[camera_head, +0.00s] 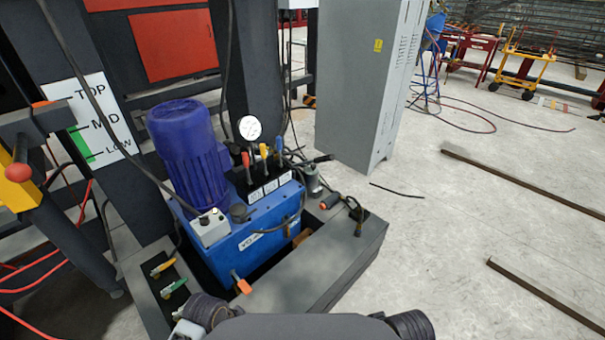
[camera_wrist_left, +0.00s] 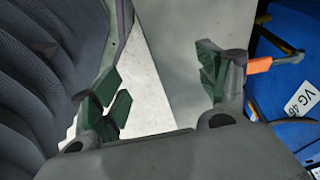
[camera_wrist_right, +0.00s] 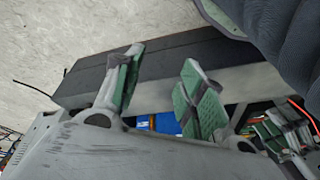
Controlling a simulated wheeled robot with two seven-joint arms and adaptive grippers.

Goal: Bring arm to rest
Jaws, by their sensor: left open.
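My left gripper (camera_wrist_left: 165,88) is in the left wrist view, with its green-padded fingers spread wide and nothing between them. Pale floor and a grey surface show past the fingers. My right gripper (camera_wrist_right: 163,84) is in the right wrist view, with its green-padded fingers apart and nothing held. Past it are the dark frame and a blue surface. My left gripper's fingers also show at the lower right of that view (camera_wrist_right: 283,132). In the head view my dark arm links show at the bottom edge; the gripper fingers cannot be made out there.
A blue hydraulic unit (camera_head: 238,238) with a purple motor (camera_head: 186,150) stands in a dark grey frame (camera_head: 325,262) just ahead. An orange-tipped lever (camera_wrist_left: 262,64) is close right of the left fingers. A grey cabinet (camera_head: 362,85) stands behind. Floor to the right is mostly clear, with steel bars (camera_head: 520,182).

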